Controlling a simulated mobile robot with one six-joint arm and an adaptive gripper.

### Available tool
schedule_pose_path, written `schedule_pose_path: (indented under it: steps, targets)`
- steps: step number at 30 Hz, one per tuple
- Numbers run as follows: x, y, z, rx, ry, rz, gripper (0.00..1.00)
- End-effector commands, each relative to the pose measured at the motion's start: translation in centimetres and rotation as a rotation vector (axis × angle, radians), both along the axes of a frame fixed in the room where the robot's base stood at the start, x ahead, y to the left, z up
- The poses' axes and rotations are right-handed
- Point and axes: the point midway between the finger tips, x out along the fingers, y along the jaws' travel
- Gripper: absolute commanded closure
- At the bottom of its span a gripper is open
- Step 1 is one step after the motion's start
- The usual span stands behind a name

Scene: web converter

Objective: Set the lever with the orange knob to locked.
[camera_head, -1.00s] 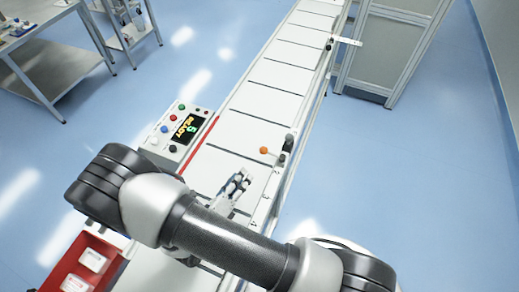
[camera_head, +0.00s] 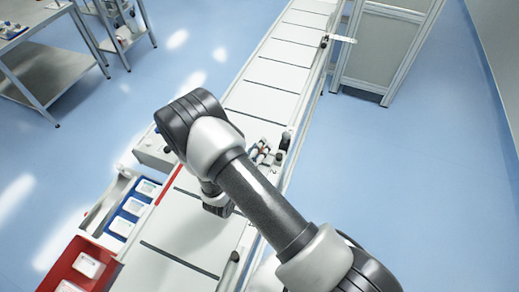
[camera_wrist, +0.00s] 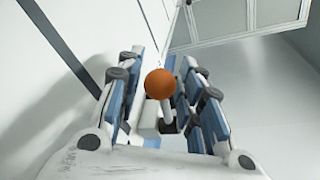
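The orange knob (camera_wrist: 160,83) shows in the wrist view between the two fingers of my gripper (camera_wrist: 164,62), on a pale lever stem (camera_wrist: 167,112). The fingers stand apart on either side of the knob, with narrow gaps; I see no clear grip. In the head view my gripper (camera_head: 264,152) is at the right edge of the conveyor, beside the dark lever mount (camera_head: 285,140). The knob is mostly hidden by the fingers there. I cannot read any locked marking.
The control box (camera_head: 156,150) at the left of the conveyor (camera_head: 254,103) is partly covered by my arm. A red bin (camera_head: 62,268) and blue trays (camera_head: 131,208) stand at lower left. A grey cabinet (camera_head: 385,45) stands at upper right. The far conveyor is clear.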

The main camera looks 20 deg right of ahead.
Motion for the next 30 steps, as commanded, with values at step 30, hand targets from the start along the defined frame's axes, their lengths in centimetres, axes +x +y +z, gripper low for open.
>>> schedule_pose_path:
  steps: [30]
  targets:
    - [-0.04,0.01,-0.04,0.002,0.000,-0.001,1.00]
